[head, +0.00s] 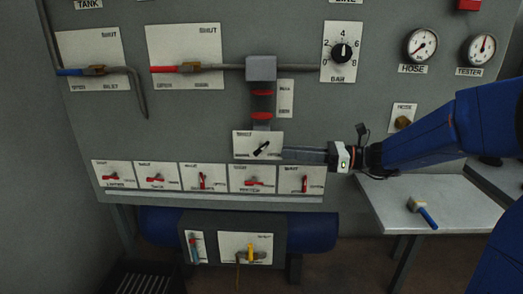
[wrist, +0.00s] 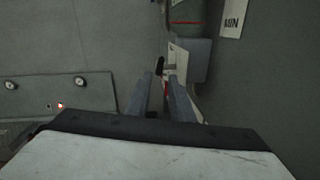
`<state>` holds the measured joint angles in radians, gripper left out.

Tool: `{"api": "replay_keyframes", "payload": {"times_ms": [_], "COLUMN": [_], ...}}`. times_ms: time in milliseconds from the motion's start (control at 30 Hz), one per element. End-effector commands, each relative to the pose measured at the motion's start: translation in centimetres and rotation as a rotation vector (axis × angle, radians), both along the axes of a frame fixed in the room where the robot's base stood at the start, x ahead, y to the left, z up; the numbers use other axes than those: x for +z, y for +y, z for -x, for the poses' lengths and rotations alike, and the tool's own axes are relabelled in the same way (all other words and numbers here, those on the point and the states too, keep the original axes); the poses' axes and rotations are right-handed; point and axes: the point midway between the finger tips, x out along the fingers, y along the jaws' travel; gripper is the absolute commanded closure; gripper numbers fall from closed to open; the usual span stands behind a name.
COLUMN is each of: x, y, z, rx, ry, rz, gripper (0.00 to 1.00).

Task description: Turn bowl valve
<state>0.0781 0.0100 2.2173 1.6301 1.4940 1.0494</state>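The bowl valve's black handle (head: 261,149) sits on a white plate (head: 243,140) below the clear bowl (head: 262,104) with red rings. The handle slants up to the right. My gripper (head: 286,154) reaches in from the right, with its fingers level and their tips just right of the handle. In the wrist view the gripper (wrist: 158,82) has its two fingers apart, with a gap between them. The dark handle (wrist: 160,66) shows just beyond the tips, roughly in line with the gap. I cannot tell whether a finger touches it.
A row of red-handled valves (head: 203,181) lies just below my gripper. A black dial (head: 341,52) and gauges (head: 422,44) are above and to the right. A side table (head: 450,195) with a blue-handled tool (head: 422,212) stands at lower right.

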Motion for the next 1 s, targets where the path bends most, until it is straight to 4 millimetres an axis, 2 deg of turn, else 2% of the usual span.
{"api": "replay_keyframes", "payload": {"times_ms": [533, 733, 1000], "x": [0.0, 0.0, 0.0], "y": [7.4, 8.7, 9.0], "z": [-1.3, -1.5, -1.6], "rx": [0.003, 0.001, 0.000], "ry": [0.001, 0.000, 0.000], "rz": [0.000, 0.000, 0.000], "gripper": [0.79, 0.79, 0.79]}}
